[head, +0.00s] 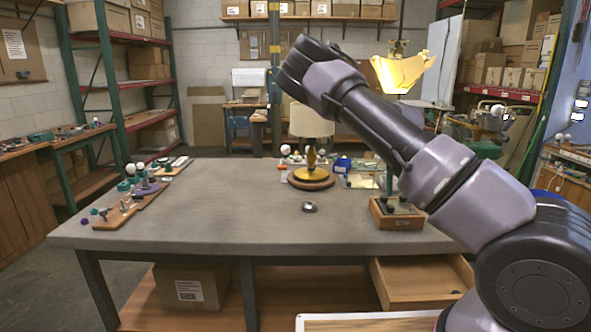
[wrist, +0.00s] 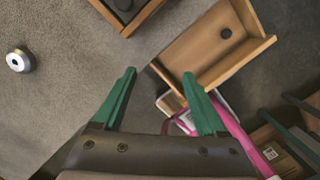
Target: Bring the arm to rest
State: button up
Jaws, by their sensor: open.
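My gripper (wrist: 160,88) shows in the wrist view with its two green fingers spread wide and nothing between them. It points down over the table's front edge, near the open drawer (wrist: 205,48). In the head view my arm rises from the lower right and crosses the right half of the picture; it largely hides the gripper. A lamp (head: 310,125) with a cream shade, yellow body and round wooden base stands upright at the back of the table (head: 220,215), apart from the gripper.
A small round metal piece (head: 309,207) lies on the table. A wooden box (head: 397,222) with dark pieces stands at the right, above the open drawer (head: 420,285), which holds a dark disc (wrist: 225,33). Boards with small parts (head: 130,208) lie at the left. The table's middle left is clear.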

jog(key=s+a+r+m+t+y, duration=0.1)
jog(key=s+a+r+m+t, duration=0.2)
jog(key=s+r+m, duration=1.1)
jog(key=s+a+r+m+t+y, duration=0.2)
jog(key=s+a+r+m, duration=0.3)
jog(key=s+r+m, duration=1)
jog(key=shift+s+a+r+m+t, duration=0.2)
jog(key=shift+s+r+m+t, duration=0.1)
jog(key=shift+r+m+t, duration=0.45)
jog(key=shift+f, duration=0.1)
